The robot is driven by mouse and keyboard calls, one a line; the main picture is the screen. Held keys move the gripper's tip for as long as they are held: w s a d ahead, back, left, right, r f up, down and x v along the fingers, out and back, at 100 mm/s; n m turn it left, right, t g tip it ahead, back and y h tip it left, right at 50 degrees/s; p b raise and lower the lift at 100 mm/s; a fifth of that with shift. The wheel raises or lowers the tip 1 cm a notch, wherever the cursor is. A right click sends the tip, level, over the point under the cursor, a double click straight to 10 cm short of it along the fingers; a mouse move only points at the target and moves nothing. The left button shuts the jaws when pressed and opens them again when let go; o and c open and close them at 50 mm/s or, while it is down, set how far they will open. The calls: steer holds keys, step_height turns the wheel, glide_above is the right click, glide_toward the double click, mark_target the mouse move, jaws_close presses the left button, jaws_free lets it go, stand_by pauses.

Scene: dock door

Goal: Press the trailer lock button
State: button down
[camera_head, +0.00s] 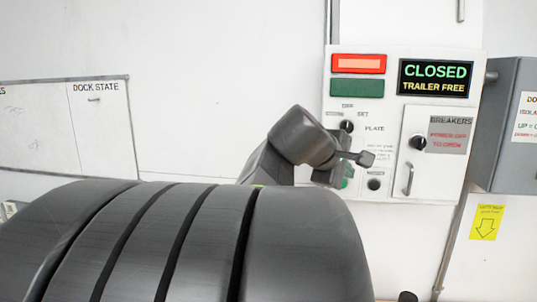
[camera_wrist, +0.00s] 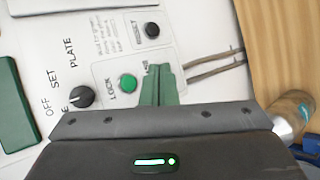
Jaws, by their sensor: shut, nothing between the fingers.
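The green lock button (camera_wrist: 127,82), labelled LOCK, is on the white control panel (camera_head: 390,185) in the wrist view. In the head view, the button (camera_head: 347,171) is partly hidden behind my gripper. My gripper (camera_head: 368,158) is shut and empty in front of the panel's lower part. In the wrist view, the closed fingertips (camera_wrist: 157,68) appear just right of the button. I cannot tell their distance from the panel. The display (camera_head: 436,77) reads CLOSED, TRAILER FREE. The red lamp (camera_head: 358,64) looks lit, and the green lamp (camera_head: 357,88) looks dark.
A black button (camera_wrist: 152,30) and plate knob (camera_wrist: 80,96) are near the lock button. A breaker door (camera_head: 432,150) with a handle (camera_head: 408,179) is at the right. A grey box (camera_head: 507,125) stands beyond it. A whiteboard (camera_head: 60,120) is at left.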

steer(key=shift+w, duration=0.15)
steer(key=w+d+p, duration=0.1)
steer(key=w+d, duration=0.1)
steer(key=w, duration=0.6)
steer(key=shift+w, duration=0.15)
steer(key=shift+d+p, duration=0.1)
steer(key=shift+p, duration=0.2)
stand_by(1.7)
steer(key=shift+w+d, duration=0.1)
steer(key=shift+w, duration=0.3)
steer(key=shift+w+d, duration=0.1)
steer(key=shift+w, duration=0.3)
stand_by(0.5)
steer(key=shift+s, duration=0.2)
steer(key=shift+s+a, duration=0.25)
steer(key=shift+s, duration=0.35)
steer(key=shift+s+a+b, duration=0.2)
steer(key=shift+s, duration=0.6)
steer(key=shift+s+a+b, duration=0.2)
steer(key=shift+s, duration=0.65)
steer(key=shift+s+a+b, duration=0.2)
steer(key=shift+s, duration=0.6)
